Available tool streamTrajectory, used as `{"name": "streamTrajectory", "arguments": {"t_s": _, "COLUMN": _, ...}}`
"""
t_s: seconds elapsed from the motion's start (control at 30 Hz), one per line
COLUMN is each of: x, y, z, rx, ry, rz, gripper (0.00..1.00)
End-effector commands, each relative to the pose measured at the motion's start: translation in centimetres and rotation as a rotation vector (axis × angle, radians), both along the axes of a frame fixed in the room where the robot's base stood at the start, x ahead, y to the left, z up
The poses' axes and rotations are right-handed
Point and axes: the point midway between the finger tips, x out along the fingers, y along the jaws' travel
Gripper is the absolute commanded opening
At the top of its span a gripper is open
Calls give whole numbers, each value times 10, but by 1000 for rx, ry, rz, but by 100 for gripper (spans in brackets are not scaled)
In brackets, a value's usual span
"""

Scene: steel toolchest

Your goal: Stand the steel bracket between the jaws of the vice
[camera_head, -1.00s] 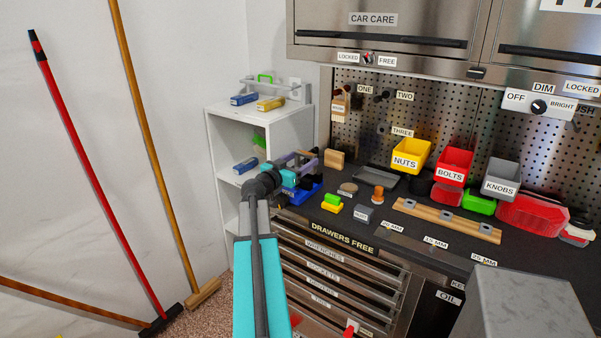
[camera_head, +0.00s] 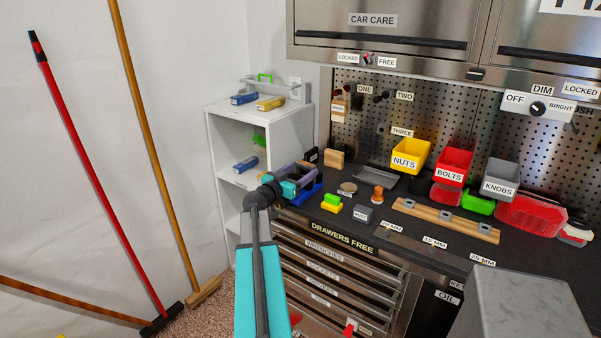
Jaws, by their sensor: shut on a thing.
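My gripper (camera_head: 303,177) is at the left end of the dark worktop, at the far end of my turquoise arm. Its purple-grey fingers are shut, low over or at the blue vice (camera_head: 304,198). The steel bracket in its grip is too small and too covered by the fingers and wrist to make out. I cannot tell whether it is between the vice jaws or above them. The vice is partly hidden behind my wrist.
A wooden block (camera_head: 334,159) stands just right of my gripper, with a yellow-green block (camera_head: 331,203) in front. A grey tray (camera_head: 377,183) and an orange-topped item (camera_head: 377,195) lie farther right. A white shelf unit (camera_head: 225,160) stands close on the left.

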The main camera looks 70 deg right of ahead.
Motion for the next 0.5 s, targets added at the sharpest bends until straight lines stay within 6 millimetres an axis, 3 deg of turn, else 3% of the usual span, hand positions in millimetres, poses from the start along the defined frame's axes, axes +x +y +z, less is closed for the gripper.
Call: {"name": "streamTrajectory", "arguments": {"t_s": 0.5, "x": 0, "y": 0, "z": -6, "rx": -2, "ry": 1, "rz": 0, "gripper": 30}}
